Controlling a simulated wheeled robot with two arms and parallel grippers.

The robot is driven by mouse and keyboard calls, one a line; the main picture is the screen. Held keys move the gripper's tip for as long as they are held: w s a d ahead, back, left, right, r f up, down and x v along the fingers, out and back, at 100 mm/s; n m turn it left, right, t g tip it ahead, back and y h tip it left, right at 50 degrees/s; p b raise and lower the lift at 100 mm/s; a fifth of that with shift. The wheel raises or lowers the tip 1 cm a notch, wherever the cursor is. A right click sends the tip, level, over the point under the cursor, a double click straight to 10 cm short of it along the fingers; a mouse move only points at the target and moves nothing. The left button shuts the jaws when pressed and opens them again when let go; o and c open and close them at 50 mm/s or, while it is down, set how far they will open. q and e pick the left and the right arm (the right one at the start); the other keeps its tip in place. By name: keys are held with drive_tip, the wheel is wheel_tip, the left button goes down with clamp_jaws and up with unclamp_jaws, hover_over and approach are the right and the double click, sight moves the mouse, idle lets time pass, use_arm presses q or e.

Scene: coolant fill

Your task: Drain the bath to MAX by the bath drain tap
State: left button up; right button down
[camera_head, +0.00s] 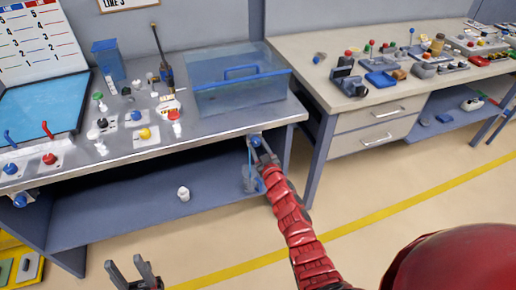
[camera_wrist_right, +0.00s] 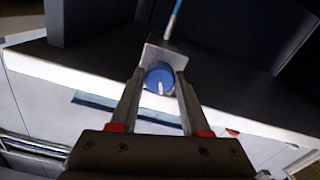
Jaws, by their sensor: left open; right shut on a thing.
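The bath (camera_head: 238,96) is a clear, blue-tinted tank with a blue handle on its lid, at the right end of the left bench. The bath drain tap (camera_head: 256,141) has a round blue knob at the bench front below it. My right gripper (camera_head: 257,146) is shut on this knob; in the right wrist view the knob (camera_wrist_right: 159,75), with a white mark, sits between the fingertips. A thin blue streak (camera_wrist_right: 174,18) shows beyond it. The liquid level and MAX mark are too small to read. My left gripper (camera_head: 134,270) is open and empty at the lower left.
A greyish clear vessel (camera_head: 249,180) stands on the lower shelf under the tap, partly behind my right arm. A small white item (camera_head: 183,194) is on that shelf. Several knobs and fittings crowd the left bench top. A second bench (camera_head: 300,50) stands at right.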

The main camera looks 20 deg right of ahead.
drive_tip(key=shift+f+n, duration=0.1)
drive_tip(key=shift+n, duration=0.4)
drive_tip(key=shift+c, duration=1.9)
unclamp_jaws()
drive_tip(key=shift+s, duration=0.6)
drive_tip(key=s+b, duration=0.1)
drive_tip(key=s, duration=1.5)
drive_tip(key=shift+s+d, duration=0.15)
drive_tip(key=shift+d, duration=0.1)
